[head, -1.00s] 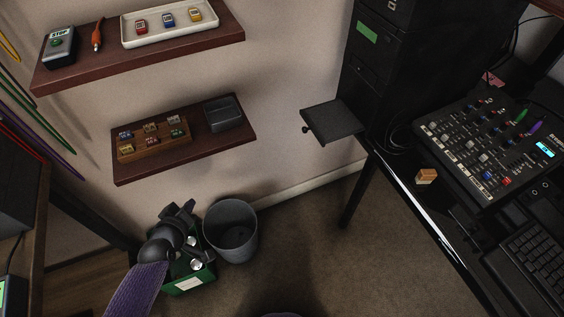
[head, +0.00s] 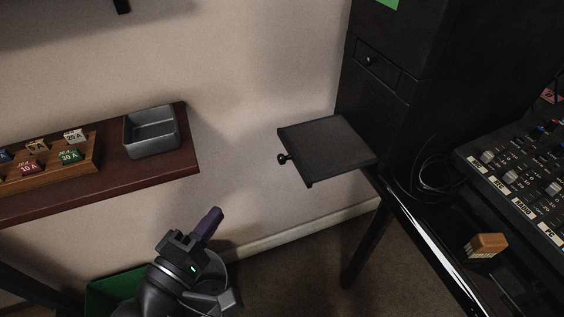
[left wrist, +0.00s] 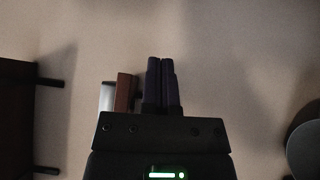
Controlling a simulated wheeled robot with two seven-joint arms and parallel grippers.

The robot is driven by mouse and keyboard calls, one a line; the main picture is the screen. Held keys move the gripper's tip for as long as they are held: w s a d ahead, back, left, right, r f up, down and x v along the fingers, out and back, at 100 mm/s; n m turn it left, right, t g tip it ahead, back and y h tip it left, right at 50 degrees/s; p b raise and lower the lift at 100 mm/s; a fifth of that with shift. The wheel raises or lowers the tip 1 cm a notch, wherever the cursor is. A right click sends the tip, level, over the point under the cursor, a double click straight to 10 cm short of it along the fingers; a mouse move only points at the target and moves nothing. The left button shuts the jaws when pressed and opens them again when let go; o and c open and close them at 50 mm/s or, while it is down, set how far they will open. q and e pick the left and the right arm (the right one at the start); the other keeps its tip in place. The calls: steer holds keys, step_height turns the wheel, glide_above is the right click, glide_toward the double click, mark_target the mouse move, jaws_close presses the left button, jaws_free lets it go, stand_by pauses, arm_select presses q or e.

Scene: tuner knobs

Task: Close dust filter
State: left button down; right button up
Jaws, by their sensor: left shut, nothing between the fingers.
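The dust filter (head: 325,146) is a flat dark panel standing out from the side of the black cabinet (head: 410,60), with a small round knob (head: 283,159) on its left edge. It sticks out to the left over the floor. My left gripper (head: 212,220) is below and left of the panel, apart from it, pointing up and to the right. In the left wrist view its two fingers (left wrist: 162,84) are together with nothing between them. The panel cannot be made out in the left wrist view. My right gripper is not in view.
A wall shelf (head: 110,180) at left holds a grey tray (head: 151,133) and a wooden block of labelled fuses (head: 50,165). A desk with a mixer (head: 525,165) and a small wooden block (head: 485,246) is at right. A green bin (head: 105,292) stands below. Space between shelf and panel is clear.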

arm_select(q)
steer(key=s+d+x, duration=0.1)
steer(key=d+x, duration=0.1)
steer(key=x, duration=1)
steer(key=shift+s+d+r, duration=0.15)
steer(key=shift+d+r, duration=0.15)
steer(key=shift+r, duration=0.05)
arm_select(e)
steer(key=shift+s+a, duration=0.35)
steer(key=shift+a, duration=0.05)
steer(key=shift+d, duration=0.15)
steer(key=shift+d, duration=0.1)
